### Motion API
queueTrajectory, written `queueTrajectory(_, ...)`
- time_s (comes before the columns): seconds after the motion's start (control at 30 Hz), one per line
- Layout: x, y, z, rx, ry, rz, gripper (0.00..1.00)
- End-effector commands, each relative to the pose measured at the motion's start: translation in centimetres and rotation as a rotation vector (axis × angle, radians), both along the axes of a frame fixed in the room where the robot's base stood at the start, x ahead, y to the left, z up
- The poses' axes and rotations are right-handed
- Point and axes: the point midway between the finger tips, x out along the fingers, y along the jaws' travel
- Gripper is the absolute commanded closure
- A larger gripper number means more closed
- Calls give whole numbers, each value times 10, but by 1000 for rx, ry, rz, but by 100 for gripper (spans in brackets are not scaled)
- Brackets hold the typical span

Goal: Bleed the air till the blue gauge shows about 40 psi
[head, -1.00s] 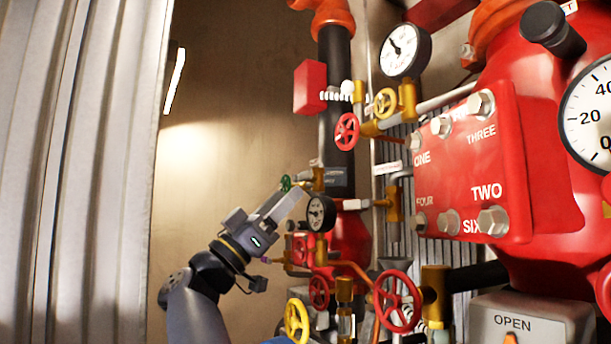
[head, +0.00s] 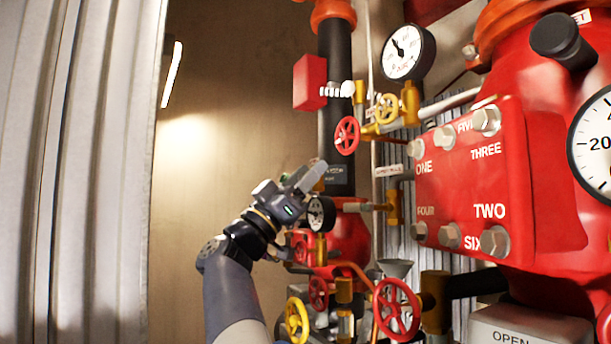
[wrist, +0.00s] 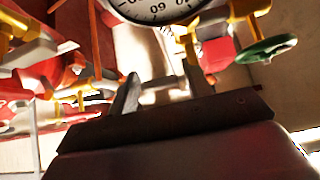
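My gripper (head: 308,178) is raised in front of the pipework, left of the small dark-rimmed gauge (head: 321,214), and partly covers it. In the wrist view, the fingers of my gripper (wrist: 160,78) stand apart with nothing seen between them. A gauge face (wrist: 160,6) is cut off at the top of that view; its needle is not readable. A green handwheel (wrist: 267,48) on a brass valve is at the upper right of the wrist view, apart from the fingers. In the head view the green wheel is hidden. No gauge looks clearly blue.
A white-faced gauge (head: 408,52) is at the top, and a large gauge (head: 597,145) is cut off at right. Red (head: 397,309) and yellow (head: 297,320) handwheels crowd below. A red bolted plate (head: 470,180) is at right. A corrugated wall (head: 75,170) is at left.

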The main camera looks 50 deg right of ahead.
Motion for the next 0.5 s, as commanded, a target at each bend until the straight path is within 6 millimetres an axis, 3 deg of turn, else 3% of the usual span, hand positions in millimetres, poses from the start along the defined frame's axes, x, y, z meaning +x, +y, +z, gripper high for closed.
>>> queueTrajectory(0.4, 0, 0, 0, 0, 0, 0, 87)
queueTrajectory(0.5, 0, 0, 0, 0, -1, -1, 89)
